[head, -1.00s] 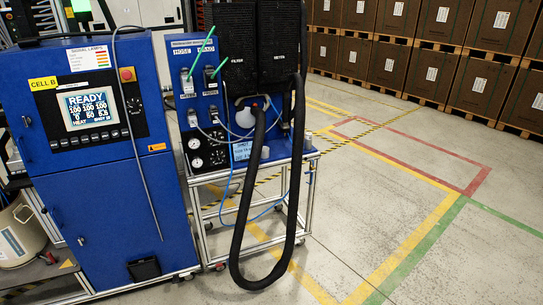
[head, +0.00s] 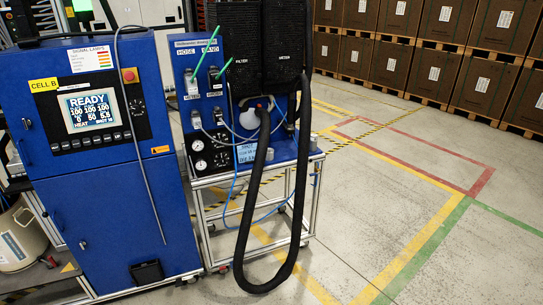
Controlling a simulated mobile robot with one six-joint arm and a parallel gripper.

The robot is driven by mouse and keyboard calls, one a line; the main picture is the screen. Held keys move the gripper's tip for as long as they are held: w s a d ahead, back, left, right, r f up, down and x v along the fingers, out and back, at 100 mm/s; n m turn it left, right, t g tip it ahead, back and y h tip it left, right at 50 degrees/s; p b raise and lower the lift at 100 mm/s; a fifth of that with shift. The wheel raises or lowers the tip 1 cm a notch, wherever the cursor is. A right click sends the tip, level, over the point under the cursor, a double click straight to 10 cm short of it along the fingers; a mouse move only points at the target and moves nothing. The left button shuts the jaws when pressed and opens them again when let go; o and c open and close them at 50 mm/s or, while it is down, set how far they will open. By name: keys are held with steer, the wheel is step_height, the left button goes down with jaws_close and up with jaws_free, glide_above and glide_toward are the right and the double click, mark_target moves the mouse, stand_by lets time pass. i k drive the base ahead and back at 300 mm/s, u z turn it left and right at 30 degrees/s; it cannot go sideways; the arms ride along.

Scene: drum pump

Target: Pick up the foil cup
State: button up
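I cannot make out a foil cup in the head view. My gripper is not in view either. The blue cabinet (head: 110,215) stands at the left with a lit READY screen (head: 90,110). A thick black hose (head: 240,235) hangs in a long loop in front of the cart. A small white rounded part (head: 249,119) sits behind the hose, partly hidden.
Thin blue tubes (head: 262,218) hang at the cart. A beige drum (head: 20,240) stands at the lower left. Stacked brown boxes (head: 440,68) line the back right. The concrete floor (head: 390,195) with yellow, red and green lines is open at the right.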

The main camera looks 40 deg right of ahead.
mark_target(270, 156)
steer(key=i, duration=0.9)
steer(key=u, duration=0.05)
